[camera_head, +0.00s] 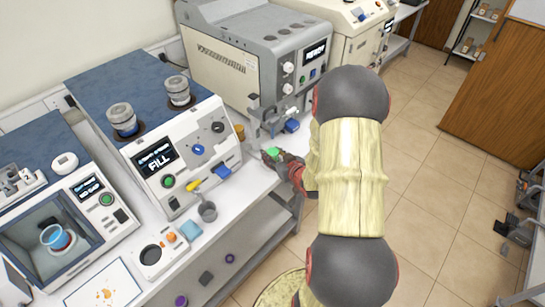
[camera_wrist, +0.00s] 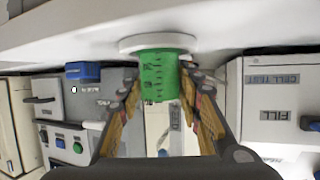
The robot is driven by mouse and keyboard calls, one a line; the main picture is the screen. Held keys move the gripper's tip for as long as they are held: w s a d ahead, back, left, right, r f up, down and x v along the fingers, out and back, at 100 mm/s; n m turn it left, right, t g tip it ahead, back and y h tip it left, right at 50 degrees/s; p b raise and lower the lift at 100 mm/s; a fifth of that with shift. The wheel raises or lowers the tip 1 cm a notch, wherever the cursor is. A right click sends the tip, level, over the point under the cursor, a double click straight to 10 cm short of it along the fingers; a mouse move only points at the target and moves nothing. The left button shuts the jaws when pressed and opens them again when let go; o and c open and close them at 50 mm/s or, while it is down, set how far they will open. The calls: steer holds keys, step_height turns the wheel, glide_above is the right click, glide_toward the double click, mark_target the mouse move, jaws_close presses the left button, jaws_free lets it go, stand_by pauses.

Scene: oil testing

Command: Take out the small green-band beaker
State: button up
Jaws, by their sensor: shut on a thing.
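The small green-band beaker (camera_head: 272,153) shows as a bit of green at my gripper (camera_head: 280,159), in front of the gap between the two middle machines. In the wrist view, the green-band beaker (camera_wrist: 160,78) has dark marks on its band and sits between the fingers of my gripper (camera_wrist: 160,95). The gripper is shut on it. A white round rim or disc (camera_wrist: 157,43) shows at the beaker's end, next to a white surface. Whether the beaker touches that surface cannot be told. My arm hides part of the bench's right side.
The machine reading FILL (camera_head: 160,165) stands left of my gripper, with a yellow-handled spout and a grey cup (camera_head: 208,211) at its front. The READY machine (camera_head: 270,60) stands behind. A blue-rimmed beaker (camera_head: 55,237) is inside the left machine. Floor (camera_head: 440,150) to the right is open.

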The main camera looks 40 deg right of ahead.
mark_target(272, 147)
steer(key=shift+r, duration=0.15)
steer(key=shift+c, duration=0.3)
step_height(272, 147, up, 4)
steer(key=shift+f+p, duration=0.25)
steer(key=shift+p, duration=0.4)
steer(key=s+a+p, duration=0.2)
steer(key=s+a, duration=0.2)
steer(key=s, duration=1.3)
steer(key=shift+s+a+f, duration=0.15)
steer(key=shift+s, duration=0.1)
